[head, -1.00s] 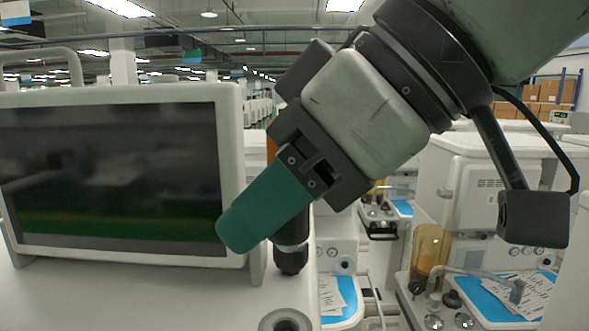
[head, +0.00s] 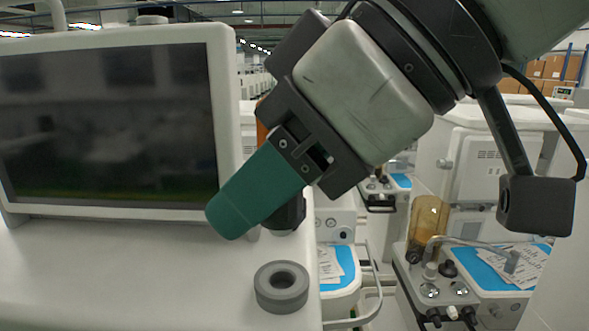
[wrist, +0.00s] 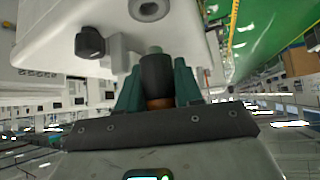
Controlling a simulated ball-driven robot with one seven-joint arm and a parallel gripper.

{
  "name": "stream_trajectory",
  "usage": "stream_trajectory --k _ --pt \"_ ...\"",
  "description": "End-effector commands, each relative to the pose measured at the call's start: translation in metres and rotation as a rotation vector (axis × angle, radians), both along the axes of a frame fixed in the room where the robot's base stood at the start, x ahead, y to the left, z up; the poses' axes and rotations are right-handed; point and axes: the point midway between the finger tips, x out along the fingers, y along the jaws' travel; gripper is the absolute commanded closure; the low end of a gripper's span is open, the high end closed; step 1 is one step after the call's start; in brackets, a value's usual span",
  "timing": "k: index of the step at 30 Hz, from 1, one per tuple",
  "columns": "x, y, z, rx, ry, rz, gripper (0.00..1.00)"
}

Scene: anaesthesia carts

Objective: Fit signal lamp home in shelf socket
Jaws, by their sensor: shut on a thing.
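The signal lamp (head: 289,214) has a dark body and an orange part that shows behind my gripper in the head view. My gripper (head: 232,212), with green fingers, is shut on it, and the near finger hides its middle. In the wrist view the lamp (wrist: 157,76) stands between the two fingers, its narrow grey-green end pointing away from my gripper. The shelf socket (head: 281,287) is a grey ring with a dark hole on the white shelf (head: 130,270). The lamp is apart from the socket, above and beyond it in the head view. The socket (wrist: 149,9) is cut by the wrist view's top edge.
A dark monitor (head: 110,120) in a white frame stands on the shelf at the left, close to the gripper fingers in the picture. A black knob (wrist: 90,42) juts from the shelf in the wrist view. Another cart (head: 470,270) stands at the right.

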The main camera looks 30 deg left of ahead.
Motion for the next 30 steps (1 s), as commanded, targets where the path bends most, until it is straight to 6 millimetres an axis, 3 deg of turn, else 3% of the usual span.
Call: stream_trajectory --k 9,30 --pt "0.0 0.0 -0.027 0.0 0.001 0.001 0.95" --pt "0.0 0.0 -0.029 0.0 0.001 0.0 0.95"
